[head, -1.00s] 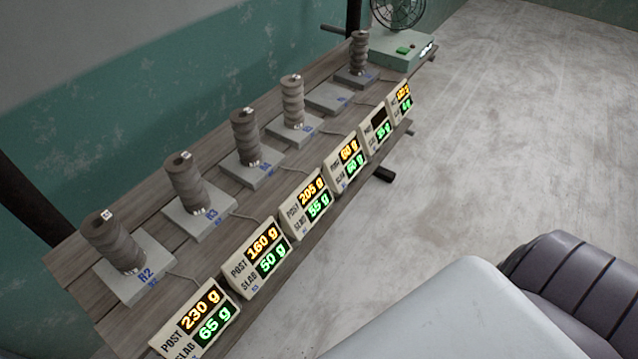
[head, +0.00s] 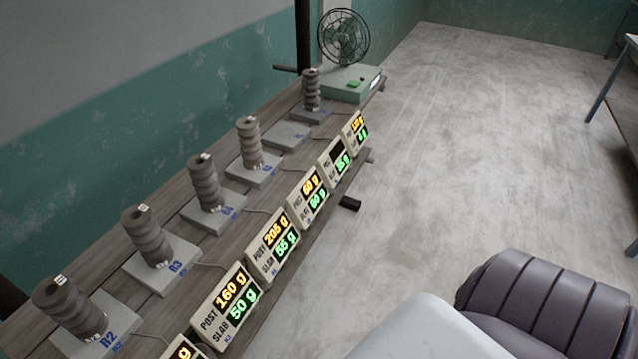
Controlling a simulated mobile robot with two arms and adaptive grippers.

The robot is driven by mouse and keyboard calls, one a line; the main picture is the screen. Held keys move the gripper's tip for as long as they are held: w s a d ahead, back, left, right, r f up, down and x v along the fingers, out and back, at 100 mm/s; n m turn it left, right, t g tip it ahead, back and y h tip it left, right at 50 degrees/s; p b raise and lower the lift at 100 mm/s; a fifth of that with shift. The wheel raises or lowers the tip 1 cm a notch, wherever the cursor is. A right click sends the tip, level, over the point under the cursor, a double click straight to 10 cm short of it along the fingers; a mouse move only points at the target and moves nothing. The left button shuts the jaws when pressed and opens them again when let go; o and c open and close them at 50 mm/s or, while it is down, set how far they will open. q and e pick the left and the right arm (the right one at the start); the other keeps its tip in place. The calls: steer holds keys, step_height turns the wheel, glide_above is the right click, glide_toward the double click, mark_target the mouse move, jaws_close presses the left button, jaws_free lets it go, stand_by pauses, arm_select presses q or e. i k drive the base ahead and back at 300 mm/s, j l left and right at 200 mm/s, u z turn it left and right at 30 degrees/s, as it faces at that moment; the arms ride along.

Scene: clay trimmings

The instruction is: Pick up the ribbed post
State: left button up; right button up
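Several grey ribbed posts stand upright on grey slabs in a row along a wooden bench. The nearest post (head: 72,308) is on the slab marked R2 (head: 118,326). Behind it are a post (head: 147,237) on the slab marked R3 (head: 172,262), a third post (head: 205,184), a fourth post (head: 249,142) and a far post (head: 311,90) near the fan. One slab (head: 287,136) between the fourth and far posts is bare. The posts look alike, with small pale tags on top. Neither of my grippers is in view.
Lit displays reading POST and SLAB line the wooden bench's (head: 262,305) front edge; one (head: 228,305) shows 160 g and 50 g. One display (head: 337,158) has a dark upper line. A fan (head: 343,38) stands on a green box (head: 350,82). Open floor (head: 480,130) lies right, with a table (head: 622,85) beyond.

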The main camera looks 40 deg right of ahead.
mark_target(311, 78)
steer(key=z, duration=1.45)
